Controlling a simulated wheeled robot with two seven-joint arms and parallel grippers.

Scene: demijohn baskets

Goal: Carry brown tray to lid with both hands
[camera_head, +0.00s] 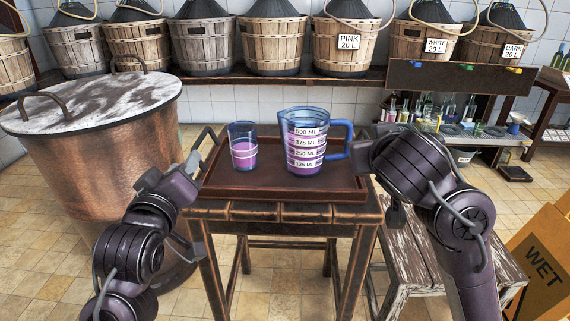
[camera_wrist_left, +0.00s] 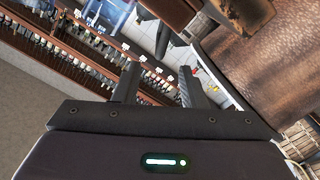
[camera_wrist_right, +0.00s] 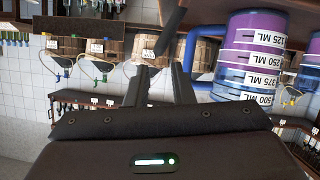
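The brown tray (camera_head: 275,194) lies flat on a small wooden table. It carries a small cup (camera_head: 243,150) and a measuring jug (camera_head: 305,143), both holding purple liquid. The lid (camera_head: 95,100), grey-white and worn, with dark handles, covers a copper pot at the left. My left gripper (camera_wrist_left: 158,78) is at the tray's left end, near its dark handle (camera_head: 208,136). In the left wrist view its fingers are apart. My right gripper (camera_wrist_right: 161,76) is at the tray's right end, its fingers apart. My arm hides that end's handle in the head view; a dark bar shows beyond the fingertips in the right wrist view.
The copper pot (camera_head: 135,150) stands close to the table's left side. A worn white stool (camera_head: 425,265) stands at the table's right. A yellow WET sign (camera_head: 545,262) is at the far right. Basketed demijohns (camera_head: 273,45) line the back shelf. Tiled floor shows around the table.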

